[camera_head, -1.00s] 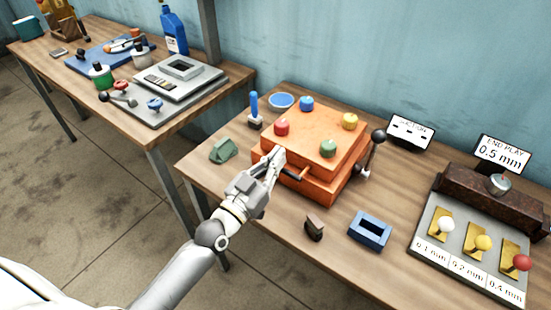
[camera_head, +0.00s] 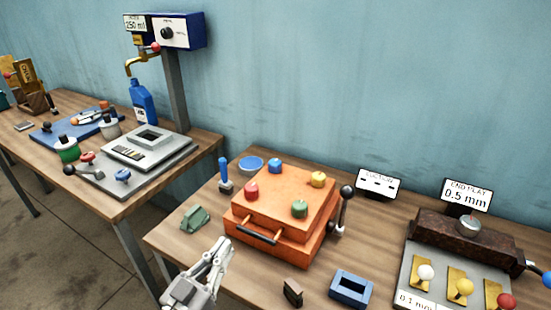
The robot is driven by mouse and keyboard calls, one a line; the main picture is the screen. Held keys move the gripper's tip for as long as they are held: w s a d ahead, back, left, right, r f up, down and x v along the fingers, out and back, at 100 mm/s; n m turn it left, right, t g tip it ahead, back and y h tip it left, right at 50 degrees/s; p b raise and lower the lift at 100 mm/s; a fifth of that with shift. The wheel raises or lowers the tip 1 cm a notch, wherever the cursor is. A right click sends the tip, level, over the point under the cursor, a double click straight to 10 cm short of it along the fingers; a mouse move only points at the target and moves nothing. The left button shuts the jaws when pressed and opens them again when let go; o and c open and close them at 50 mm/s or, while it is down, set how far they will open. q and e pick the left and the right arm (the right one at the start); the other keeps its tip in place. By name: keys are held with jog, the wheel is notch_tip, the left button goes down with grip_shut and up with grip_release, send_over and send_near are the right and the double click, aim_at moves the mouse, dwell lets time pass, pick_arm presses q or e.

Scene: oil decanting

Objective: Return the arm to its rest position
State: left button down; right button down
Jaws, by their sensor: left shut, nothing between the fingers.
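My left gripper (camera_head: 222,255) shows at the bottom of the head view, in front of the near edge of the right-hand table. It is shut and empty, its fingers pointing up toward the orange box. It stands apart from the orange box (camera_head: 270,258), which has a dark front handle (camera_head: 254,235), several coloured knobs on top and a black-balled lever (camera_head: 345,205) on its right side. The rest of my left arm is below the picture. My right gripper is not in view.
A green block (camera_head: 195,217) lies left of the box. A dark block (camera_head: 292,291) and a blue hollow block (camera_head: 351,288) lie in front. A plate with knobs (camera_head: 418,268) stands right. The left table holds a scale (camera_head: 147,150) and a blue jug (camera_head: 143,103) under a tap.

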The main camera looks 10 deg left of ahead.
pick_arm(q)
jog(key=s+d+f+m+g+y, duration=0.1)
jog(key=s+d+f+g, duration=0.1)
jog(key=f+g, duration=0.3)
jog(key=s+d+f+g, duration=0.2)
jog(key=s+f+g, duration=0.1)
jog(key=f, duration=0.3)
jog(key=s+a+f+n+g+y, duration=0.1)
jog(key=s+a+f+g+y, duration=0.1)
jog(key=s+a+f+g, duration=0.3)
jog(key=s+f+n+g+y, duration=0.1)
jog(key=s+f+g+y, duration=0.1)
jog(key=s, duration=0.5)
notch_tip(320, 180, down, 25)
jog(key=s+g, duration=0.2)
jog(key=s+a+f+g, duration=0.1)
jog(key=s+a+f, duration=0.2)
jog(key=s+f, duration=1.4)
jog(key=shift+a+f+y, duration=0.15)
jog(key=shift+y, duration=0.25)
